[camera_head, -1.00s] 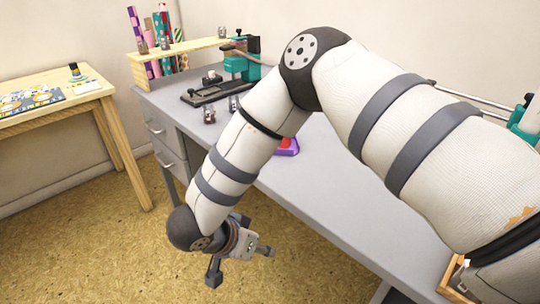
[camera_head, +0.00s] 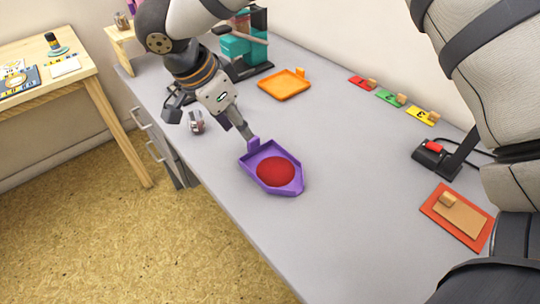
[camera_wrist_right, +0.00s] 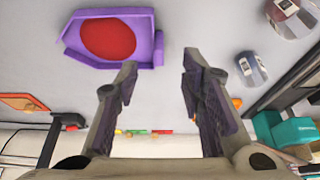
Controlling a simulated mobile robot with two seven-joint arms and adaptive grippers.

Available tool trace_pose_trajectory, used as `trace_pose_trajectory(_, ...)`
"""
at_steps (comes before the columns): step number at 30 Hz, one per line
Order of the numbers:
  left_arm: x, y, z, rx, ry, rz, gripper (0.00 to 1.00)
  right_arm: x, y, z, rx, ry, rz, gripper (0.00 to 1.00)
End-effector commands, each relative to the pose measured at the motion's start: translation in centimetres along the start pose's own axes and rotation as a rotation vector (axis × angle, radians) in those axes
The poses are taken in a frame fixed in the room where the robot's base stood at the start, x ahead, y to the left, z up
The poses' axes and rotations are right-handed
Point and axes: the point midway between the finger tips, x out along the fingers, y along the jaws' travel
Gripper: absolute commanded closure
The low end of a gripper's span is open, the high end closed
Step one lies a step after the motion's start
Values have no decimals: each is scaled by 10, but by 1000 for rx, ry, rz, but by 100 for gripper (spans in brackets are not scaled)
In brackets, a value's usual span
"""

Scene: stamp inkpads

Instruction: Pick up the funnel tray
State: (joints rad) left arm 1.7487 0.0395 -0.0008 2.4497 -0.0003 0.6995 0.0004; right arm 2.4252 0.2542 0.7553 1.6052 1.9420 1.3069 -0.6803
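A purple funnel tray (camera_head: 287,189) with a pointed front end and a raised tab at its back lies on the grey table, holding a round patch of red material (camera_head: 275,171). It also shows at the top left of the right wrist view (camera_wrist_right: 148,20). My right gripper (camera_head: 238,129) points down just behind the tray, close to its tab. In the right wrist view my right gripper (camera_wrist_right: 158,62) has its fingers apart with nothing between them, and the tab shows just past the fingertips. Whether they touch it I cannot tell. My left gripper is out of view.
An orange tray (camera_head: 284,84) lies farther back, near a teal press (camera_head: 240,47). Coloured cards (camera_head: 390,97), a black device (camera_head: 438,158) and a red-orange pad (camera_head: 431,204) line the right. The table's front edge is close to the tray.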

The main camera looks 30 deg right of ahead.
Motion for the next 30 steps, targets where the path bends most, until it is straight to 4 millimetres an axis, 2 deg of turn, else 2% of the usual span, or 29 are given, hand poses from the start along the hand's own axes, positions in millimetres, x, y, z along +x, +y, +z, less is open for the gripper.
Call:
trace_pose_trajectory(1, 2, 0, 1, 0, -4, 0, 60, 11, 1, 1, -1, 0, 5, 64)
trace_pose_trajectory(7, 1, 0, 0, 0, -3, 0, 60, 37, 2, -2, -1, 1, 3, 64)
trace_pose_trajectory(12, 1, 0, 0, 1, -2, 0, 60, 70, 4, -6, 0, 0, 1, 64)
trace_pose_trajectory(15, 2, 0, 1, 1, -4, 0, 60, 78, 3, -6, -1, 0, -1, 64)
trace_pose_trajectory(21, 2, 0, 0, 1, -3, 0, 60, 78, 3, -6, 0, 0, -3, 64)
trace_pose_trajectory(26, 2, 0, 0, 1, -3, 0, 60, 77, 3, -6, 0, 1, -3, 100)
trace_pose_trajectory(30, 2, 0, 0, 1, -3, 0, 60, 77, 3, -6, 0, 1, -3, 100)
